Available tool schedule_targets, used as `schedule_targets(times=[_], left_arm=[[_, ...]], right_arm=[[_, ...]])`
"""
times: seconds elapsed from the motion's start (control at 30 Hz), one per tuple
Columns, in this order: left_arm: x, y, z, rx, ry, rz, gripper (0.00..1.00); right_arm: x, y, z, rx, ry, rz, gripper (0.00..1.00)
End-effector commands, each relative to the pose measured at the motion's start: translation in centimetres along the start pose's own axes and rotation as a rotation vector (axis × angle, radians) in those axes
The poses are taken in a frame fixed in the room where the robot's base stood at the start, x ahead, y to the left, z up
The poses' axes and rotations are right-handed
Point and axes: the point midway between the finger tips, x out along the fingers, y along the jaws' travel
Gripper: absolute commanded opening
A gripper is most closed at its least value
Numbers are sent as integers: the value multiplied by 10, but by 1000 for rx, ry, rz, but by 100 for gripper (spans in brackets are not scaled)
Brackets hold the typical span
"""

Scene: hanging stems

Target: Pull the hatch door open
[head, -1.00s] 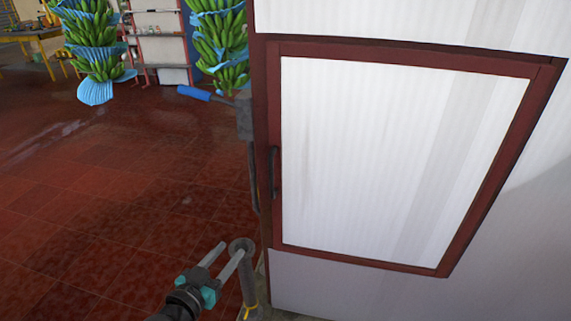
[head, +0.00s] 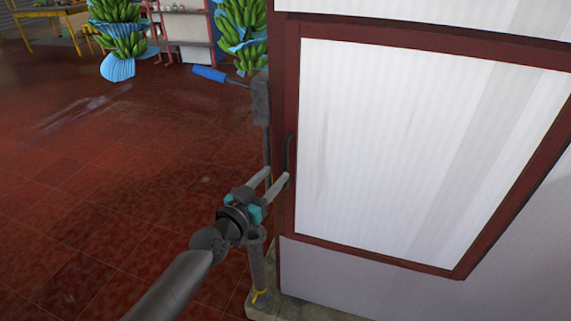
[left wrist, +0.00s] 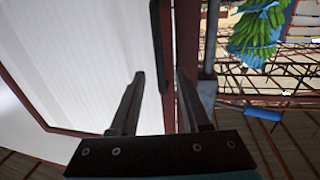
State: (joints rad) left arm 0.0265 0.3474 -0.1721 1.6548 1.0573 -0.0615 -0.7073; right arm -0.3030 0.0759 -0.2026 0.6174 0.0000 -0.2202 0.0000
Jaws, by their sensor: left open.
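The hatch door (head: 415,150) is a white ribbed panel in a dark red frame, and it looks shut in its wall. Its dark upright handle (head: 288,154) is on the left side of the frame. My left gripper (head: 276,178) is open, with its two pale fingers pointing at the lower part of the handle. In the left wrist view the open fingers (left wrist: 160,82) point towards the door's edge, and the dark handle (left wrist: 161,45) shows beyond and between the fingertips. I cannot tell whether they touch it. My right gripper is not in view.
A grey post (head: 257,265) with a yellow tie stands at the wall's lower left corner. Hanging banana stems (head: 120,35) are at the back left. The red tiled floor (head: 110,180) is clear.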

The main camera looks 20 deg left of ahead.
Motion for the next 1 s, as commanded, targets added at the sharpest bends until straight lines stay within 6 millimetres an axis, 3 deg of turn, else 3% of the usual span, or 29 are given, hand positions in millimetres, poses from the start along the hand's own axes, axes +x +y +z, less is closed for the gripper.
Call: schedule_targets(times=[0.2, 0.4, 0.87, 1.0], left_arm=[[34, 0, 0, -1, 3, 0, 47], [55, 0, 1, -1, 0, 0, 47], [64, 0, 0, 0, 0, 0, 47], [64, 0, 0, 0, 0, 0, 33]], right_arm=[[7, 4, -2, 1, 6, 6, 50], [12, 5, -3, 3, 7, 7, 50], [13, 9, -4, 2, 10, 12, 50], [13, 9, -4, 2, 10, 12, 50]])
